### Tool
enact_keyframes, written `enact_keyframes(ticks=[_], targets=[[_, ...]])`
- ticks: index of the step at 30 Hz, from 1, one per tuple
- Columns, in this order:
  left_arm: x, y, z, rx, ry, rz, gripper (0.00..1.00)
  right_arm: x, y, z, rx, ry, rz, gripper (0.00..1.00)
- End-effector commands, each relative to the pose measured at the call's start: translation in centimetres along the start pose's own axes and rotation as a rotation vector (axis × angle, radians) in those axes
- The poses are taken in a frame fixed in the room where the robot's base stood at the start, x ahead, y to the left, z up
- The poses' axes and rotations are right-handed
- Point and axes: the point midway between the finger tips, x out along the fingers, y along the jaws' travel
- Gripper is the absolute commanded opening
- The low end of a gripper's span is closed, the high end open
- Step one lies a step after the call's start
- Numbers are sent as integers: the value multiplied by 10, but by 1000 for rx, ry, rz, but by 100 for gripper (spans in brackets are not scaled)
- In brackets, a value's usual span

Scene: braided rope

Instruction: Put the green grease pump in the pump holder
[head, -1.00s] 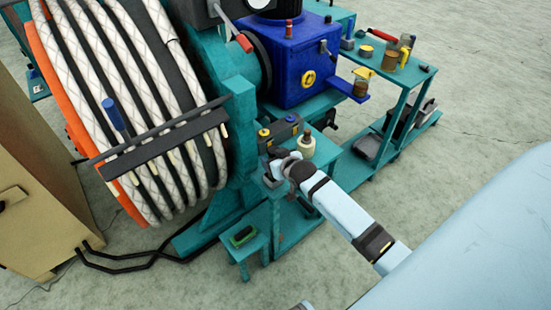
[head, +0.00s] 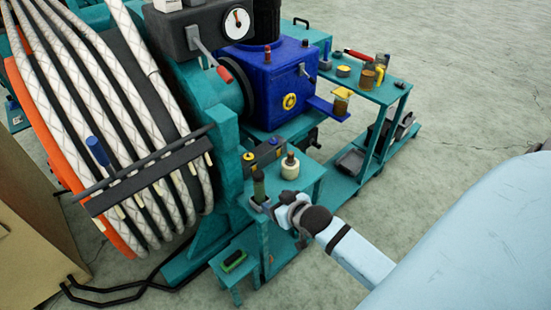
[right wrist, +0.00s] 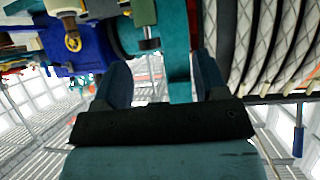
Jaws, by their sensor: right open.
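The green grease pump (head: 259,188) is a dark green upright cylinder on the small teal table beside the hose reel. Its foot stands at a grey ring-like part (head: 260,204), apparently the pump holder; how deep it sits I cannot tell. My right gripper (head: 281,208) is just right of the pump, open and apart from it. The right wrist view, upside down, shows its two fingers (right wrist: 163,80) spread with nothing between them. A green body (right wrist: 144,12) with a dark knob, apparently the pump, is beyond the fingertips. My left gripper is out of view.
A cream jar (head: 290,168) with a brown top stands behind the pump, near a dark box (head: 264,153) with knobs. A low teal stool (head: 231,266) holds a green brush (head: 233,260). The big hose reel (head: 120,120) blocks the left.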

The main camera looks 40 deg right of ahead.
Motion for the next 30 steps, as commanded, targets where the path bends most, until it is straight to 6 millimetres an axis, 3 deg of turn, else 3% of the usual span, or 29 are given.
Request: enact_keyframes(ticks=[3, 6, 10, 13, 22, 26, 30], targets=[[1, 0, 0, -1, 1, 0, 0, -34, -60, 46, -40, -44, -105, 66], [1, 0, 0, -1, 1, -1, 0, -65, -106, 74, -67, -64, -188, 66], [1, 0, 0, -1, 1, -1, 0, -94, -142, 93, -83, -73, -256, 66], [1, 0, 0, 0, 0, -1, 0, -101, -151, 96, -87, -74, -273, 66], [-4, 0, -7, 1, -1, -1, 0, -104, -151, 89, -88, -74, -271, 66], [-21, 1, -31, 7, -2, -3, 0, -119, -149, 65, -93, -75, -269, 66], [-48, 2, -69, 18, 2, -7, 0, -143, -146, 27, -103, -72, -264, 66]])
